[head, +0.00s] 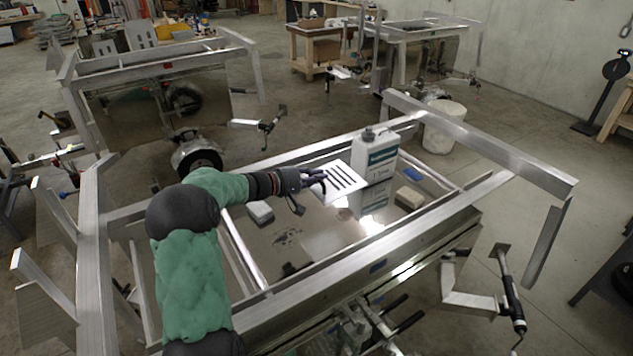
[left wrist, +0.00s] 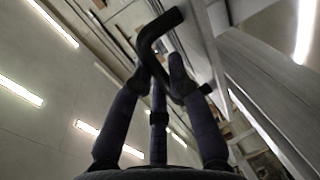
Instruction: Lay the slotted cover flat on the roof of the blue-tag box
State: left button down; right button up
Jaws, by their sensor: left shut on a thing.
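The slotted cover (head: 345,178), a pale plate with several dark slots, shows at the fingertips of my left gripper (head: 314,181) in the head view, over the shiny top of the near box. My left gripper is shut; in the left wrist view its fingers (left wrist: 163,85) close on a dark bent handle (left wrist: 146,44). The plate itself cannot be made out there. My right gripper is out of view.
On the roof stand a white jug (head: 373,155) just behind the cover, a beige block (head: 409,197) at right and a white block (head: 260,212) at left. A dark patch (head: 296,269) lies near the front. The front middle is mostly clear. Other trailers (head: 160,58) stand behind.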

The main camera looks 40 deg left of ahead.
pick_arm(q)
jog(key=shift+w+a+f, duration=0.35)
jog(key=shift+a+f, duration=0.05)
jog(key=shift+f, duration=0.05)
jog(key=shift+s+d+r, duration=0.15)
jog(key=shift+s, duration=0.05)
jog(key=shift+w, duration=0.1)
jog(key=shift+p, duration=0.35)
jog(key=shift+g, duration=0.3)
jog(key=b, duration=1.7)
send_over(317, 225)
notch_tip(317, 225, down, 15)
jog(key=shift+f, duration=0.1)
jog(key=c, duration=1.1)
grip_release()
